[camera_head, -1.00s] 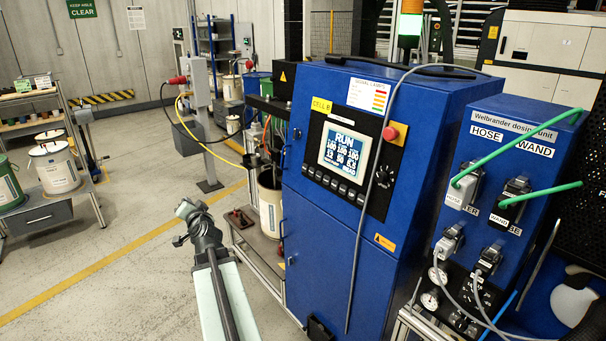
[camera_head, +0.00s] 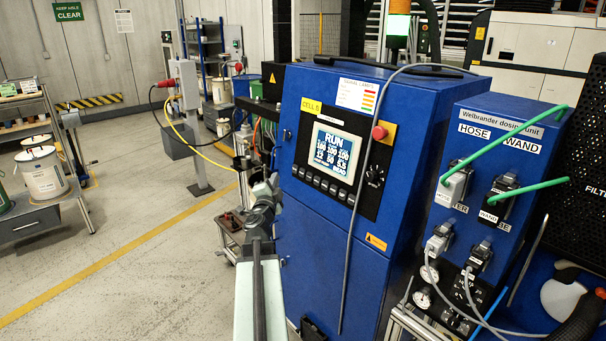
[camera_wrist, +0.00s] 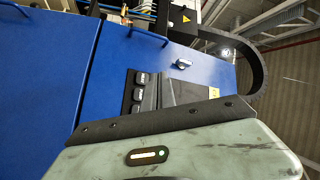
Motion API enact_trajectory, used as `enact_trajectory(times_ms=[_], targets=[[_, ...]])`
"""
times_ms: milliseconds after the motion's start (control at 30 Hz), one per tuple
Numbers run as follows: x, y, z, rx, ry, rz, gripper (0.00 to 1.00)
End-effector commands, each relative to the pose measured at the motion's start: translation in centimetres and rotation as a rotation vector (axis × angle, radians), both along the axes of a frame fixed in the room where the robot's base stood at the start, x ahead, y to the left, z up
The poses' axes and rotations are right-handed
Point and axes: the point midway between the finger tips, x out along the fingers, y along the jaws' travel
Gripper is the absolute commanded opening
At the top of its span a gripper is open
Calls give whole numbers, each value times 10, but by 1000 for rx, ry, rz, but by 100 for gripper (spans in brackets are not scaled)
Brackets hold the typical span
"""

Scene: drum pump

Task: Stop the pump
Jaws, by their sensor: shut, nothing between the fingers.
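The blue pump cabinet (camera_head: 325,240) stands right of my arm in the head view. Its lit screen (camera_head: 332,157) reads RUN above rows of numbers. A row of small dark keys (camera_head: 322,184) sits under the screen. A red mushroom button (camera_head: 379,132) on a yellow plate is at the panel's upper right, with a dark rotary knob (camera_head: 375,175) below it. My gripper (camera_head: 268,187) is shut and empty, left of the panel and apparently apart from it. In the wrist view, my grey-green housing hides much of the cabinet; some dark keys (camera_wrist: 138,94) show beyond it.
The dosing unit (camera_head: 500,200), with green and grey hoses, stands right of the cabinet. A grey cable (camera_head: 350,250) hangs down the cabinet front. A pail (camera_head: 41,172) stands on a cart at left. The floor (camera_head: 130,220) between is clear.

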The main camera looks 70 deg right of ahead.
Motion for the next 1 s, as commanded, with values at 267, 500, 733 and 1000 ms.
enact_trajectory(times_ms=[267,500,733,1000], targets=[[-15,-25,-7,0,2,-2,0],[-34,-54,-13,0,2,-2,0],[-45,-70,-16,0,1,0,0],[-47,-73,-16,0,1,0,0]])
